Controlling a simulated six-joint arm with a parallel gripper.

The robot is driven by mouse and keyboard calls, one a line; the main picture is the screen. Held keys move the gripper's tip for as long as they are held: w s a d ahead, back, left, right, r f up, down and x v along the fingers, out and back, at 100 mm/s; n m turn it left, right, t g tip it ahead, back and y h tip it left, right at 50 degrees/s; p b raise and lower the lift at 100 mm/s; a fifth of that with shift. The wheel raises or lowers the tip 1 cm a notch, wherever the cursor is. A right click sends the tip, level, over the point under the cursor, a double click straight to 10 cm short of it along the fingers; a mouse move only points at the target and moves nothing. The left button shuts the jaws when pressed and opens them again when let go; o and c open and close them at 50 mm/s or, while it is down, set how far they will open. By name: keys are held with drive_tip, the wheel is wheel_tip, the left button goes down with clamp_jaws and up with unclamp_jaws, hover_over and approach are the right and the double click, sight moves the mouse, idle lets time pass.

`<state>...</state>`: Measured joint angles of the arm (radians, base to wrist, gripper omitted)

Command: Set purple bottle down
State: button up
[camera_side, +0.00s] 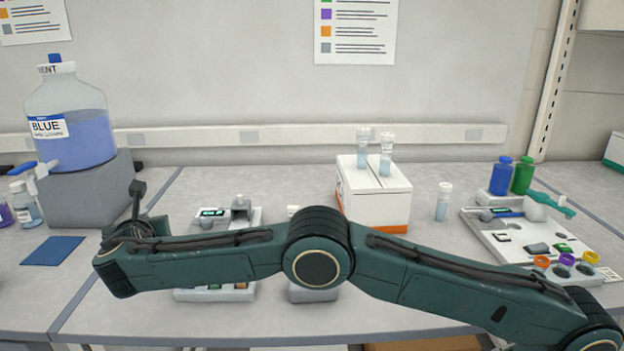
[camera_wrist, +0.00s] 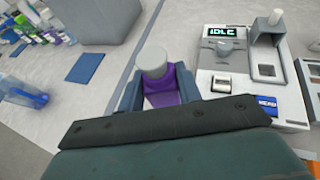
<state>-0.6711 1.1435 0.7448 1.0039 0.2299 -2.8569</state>
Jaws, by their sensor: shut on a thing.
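The purple bottle (camera_wrist: 165,94) with its pale grey cap (camera_wrist: 152,62) shows in the wrist view between the two blue-grey fingers of my gripper (camera_wrist: 157,88). The fingers are shut on its sides, and the cap sticks out beyond them. The bottle's lower part is hidden by my wrist, so I cannot tell whether its base touches anything. In the side view my wrist end is at the left, over the bench between the blue mat and the small white instrument. The held bottle is hidden there behind my arm.
A blue mat (camera_side: 53,250) lies on the bench beside the grey block (camera_side: 86,190) under a large blue reagent jug (camera_side: 70,120). A white instrument (camera_wrist: 238,70) reading IDLE stands right of the bottle. A white box (camera_side: 372,195) with tubes stands mid-bench.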

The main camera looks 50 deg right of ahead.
drive_tip(key=shift+y, duration=0.3)
drive_tip(key=shift+s+a+f, duration=0.2)
drive_tip(key=shift+a+f, duration=0.35)
drive_tip(key=shift+f, duration=0.3)
drive_tip(key=shift+s+a+f, duration=0.15)
drive_tip(key=shift+a+f, duration=0.45)
drive_tip(key=shift+f, duration=0.25)
drive_tip(key=shift+s+a+f, duration=0.2)
drive_tip(key=shift+a+f, duration=0.35)
drive_tip(key=shift+f, duration=0.3)
drive_tip(key=shift+f, duration=0.1)
drive_tip(key=shift+f, duration=1.9)
drive_tip(key=shift+f, duration=0.1)
drive_tip(key=o, duration=1.1)
